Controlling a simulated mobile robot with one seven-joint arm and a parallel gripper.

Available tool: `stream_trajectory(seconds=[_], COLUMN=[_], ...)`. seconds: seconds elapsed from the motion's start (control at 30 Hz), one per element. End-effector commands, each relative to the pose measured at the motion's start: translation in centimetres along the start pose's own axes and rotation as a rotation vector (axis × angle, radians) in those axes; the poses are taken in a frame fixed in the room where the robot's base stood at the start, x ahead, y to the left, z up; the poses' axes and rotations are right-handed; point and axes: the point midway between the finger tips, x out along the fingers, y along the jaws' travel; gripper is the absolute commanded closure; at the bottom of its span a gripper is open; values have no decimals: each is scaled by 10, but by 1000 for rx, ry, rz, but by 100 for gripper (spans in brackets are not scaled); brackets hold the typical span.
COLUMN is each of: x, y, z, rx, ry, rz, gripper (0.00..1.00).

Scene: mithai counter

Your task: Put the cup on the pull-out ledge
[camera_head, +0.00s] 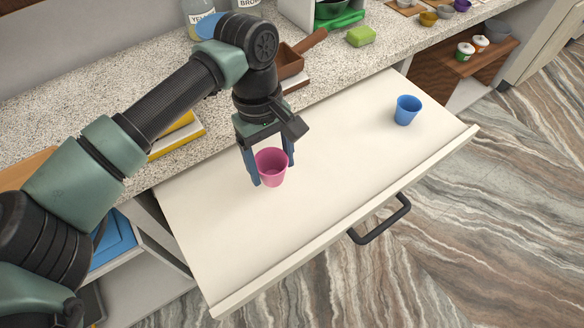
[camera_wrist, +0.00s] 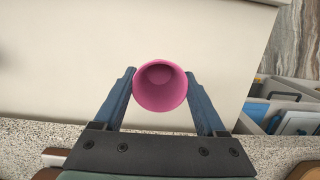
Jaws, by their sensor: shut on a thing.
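The pink cup (camera_head: 271,168) is upright between the fingers of my gripper (camera_head: 270,176), over the left half of the pull-out ledge (camera_head: 330,178). My gripper is shut on the pink cup. I cannot tell whether the cup's base touches the ledge. In the wrist view the pink cup (camera_wrist: 160,87) shows its open mouth between the two blue fingers of my gripper (camera_wrist: 162,90), with the pale ledge (camera_wrist: 60,60) behind it. A blue cup (camera_head: 406,110) stands upright on the ledge near its right end.
A raised lip and black handle (camera_head: 382,220) run along the ledge's front. The ledge between the cups is clear.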

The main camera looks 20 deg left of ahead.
Motion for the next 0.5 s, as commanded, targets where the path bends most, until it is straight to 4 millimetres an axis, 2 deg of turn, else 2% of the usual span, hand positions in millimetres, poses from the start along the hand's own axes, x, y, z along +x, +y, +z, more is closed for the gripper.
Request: stream_trajectory(seconds=[0.1, 0.27, 0.5], x=[18, 30, 61], y=[0, 1, 1], z=[-2, -4, -8], rx=[0, 2, 2], ry=[-3, 0, -1], rz=[0, 0, -1], gripper=[80, 80, 80])
